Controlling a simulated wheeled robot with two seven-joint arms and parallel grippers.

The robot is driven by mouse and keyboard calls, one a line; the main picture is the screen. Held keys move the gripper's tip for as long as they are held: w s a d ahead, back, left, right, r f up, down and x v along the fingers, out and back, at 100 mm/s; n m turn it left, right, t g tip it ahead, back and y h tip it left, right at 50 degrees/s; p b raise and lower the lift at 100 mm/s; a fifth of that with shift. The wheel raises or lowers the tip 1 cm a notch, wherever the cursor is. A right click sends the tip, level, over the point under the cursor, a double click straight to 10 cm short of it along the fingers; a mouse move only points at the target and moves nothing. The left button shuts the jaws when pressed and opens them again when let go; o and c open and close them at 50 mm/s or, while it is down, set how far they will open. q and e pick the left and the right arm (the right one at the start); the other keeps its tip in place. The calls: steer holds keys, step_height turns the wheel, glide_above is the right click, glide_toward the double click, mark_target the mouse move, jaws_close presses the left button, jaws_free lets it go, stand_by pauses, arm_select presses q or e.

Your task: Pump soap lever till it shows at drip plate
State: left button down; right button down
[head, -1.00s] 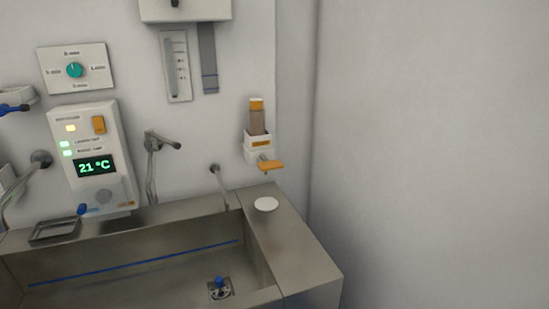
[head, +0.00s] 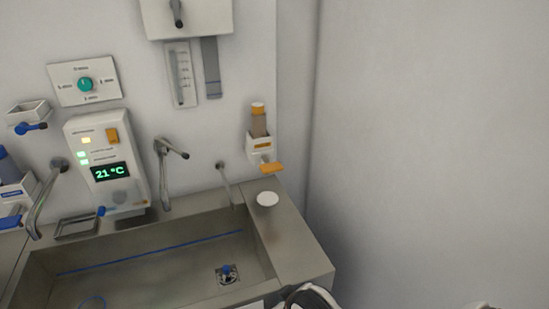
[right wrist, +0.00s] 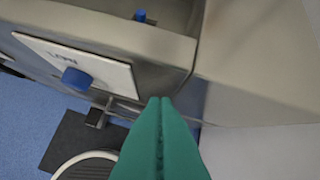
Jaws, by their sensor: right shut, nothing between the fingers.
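The soap dispenser (head: 260,142) is a white wall bracket holding a brownish bottle with an orange cap, on the wall right of the basin. Its orange lever (head: 271,168) sticks out at the bottom. The drip plate (head: 267,199) is a white round disc on the steel ledge below it; no soap can be made out on it. My right gripper (right wrist: 161,102) shows in the right wrist view as green fingers, shut and empty, near the basin's front and well away from the lever. My left gripper is out of view.
The steel basin (head: 132,239) has a flat ledge (head: 290,239) on its right. Taps (head: 165,172) and a control panel (head: 107,170) are on the wall. Another dispenser with a blue lever (head: 10,218) is at far left. A white panel with a blue knob (right wrist: 77,79) is on the basin's front.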

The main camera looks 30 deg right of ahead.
mark_target(268, 163)
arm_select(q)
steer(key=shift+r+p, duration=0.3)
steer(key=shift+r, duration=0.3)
arm_select(e)
steer(key=w+d+r+m+t+h, duration=0.1)
steer(key=w+d+r+t, duration=0.1)
steer(key=w+d+r, duration=0.3)
steer(key=w+d+r+m+t+h, duration=0.1)
steer(key=w+d+r+t, duration=0.2)
steer(key=w+r, duration=0.5)
steer(key=w+d+r+m+t, duration=0.1)
steer(key=w+d+r+t, duration=0.2)
steer(key=w+d+r, duration=0.3)
step_height(268, 163, up, 6)
steer(key=shift+w+d+f+m+h, duration=0.2)
steer(key=shift+w+d+m+h, duration=0.15)
steer(key=shift+w, duration=0.25)
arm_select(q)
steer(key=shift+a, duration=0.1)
